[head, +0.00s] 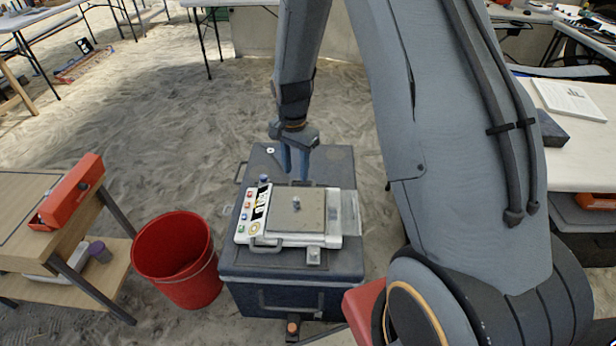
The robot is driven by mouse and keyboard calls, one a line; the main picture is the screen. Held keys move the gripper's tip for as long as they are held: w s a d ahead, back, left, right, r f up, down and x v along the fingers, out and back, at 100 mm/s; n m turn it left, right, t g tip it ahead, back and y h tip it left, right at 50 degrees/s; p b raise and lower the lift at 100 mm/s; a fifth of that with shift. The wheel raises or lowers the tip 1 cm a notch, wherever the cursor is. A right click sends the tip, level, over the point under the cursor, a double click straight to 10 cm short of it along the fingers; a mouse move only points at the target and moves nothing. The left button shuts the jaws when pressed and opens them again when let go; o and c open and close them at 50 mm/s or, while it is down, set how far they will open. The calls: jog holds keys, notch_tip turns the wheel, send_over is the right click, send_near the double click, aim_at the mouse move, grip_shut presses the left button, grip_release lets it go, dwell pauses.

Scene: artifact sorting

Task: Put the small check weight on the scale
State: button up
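The scale (330,240) is a white unit with a beige-brown square plate (282,217) and colored buttons on its left side. It sits on top of a dark grey case (345,262). A small grey metal piece (297,204), which looks like the check weight, stands near the middle of the plate. My gripper (296,172) points down just behind the plate in the picture, apart from the small piece. Its two fingers are spread with a gap between them, and nothing shows in it.
A red bucket (178,262) stands on the sand left of the case. A wooden side table (40,215) at the left holds an orange-red box (72,190). A white table (582,160) at the right carries papers and a dark block (551,130). Open sand lies behind the case.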

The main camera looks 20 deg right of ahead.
jog(key=s+r+n, duration=0.5)
jog(key=s+r, duration=0.3)
jog(key=s, duration=0.3)
jog(key=s+d+r+n, duration=0.1)
jog(key=s+r+n, duration=0.4)
jog(key=s+r, duration=0.3)
jog(key=s, duration=0.3)
jog(key=shift+s+d, duration=0.3)
jog(key=shift+s, duration=0.05)
jog(key=shift+s+a+r+n+p, duration=0.1)
jog(key=shift+a+r+n+p, duration=0.1)
jog(key=shift+a+p, duration=0.2)
jog(key=shift+a+r+n+p, duration=0.15)
jog(key=shift+a+n+p, duration=0.05)
jog(key=shift+a+p, duration=0.2)
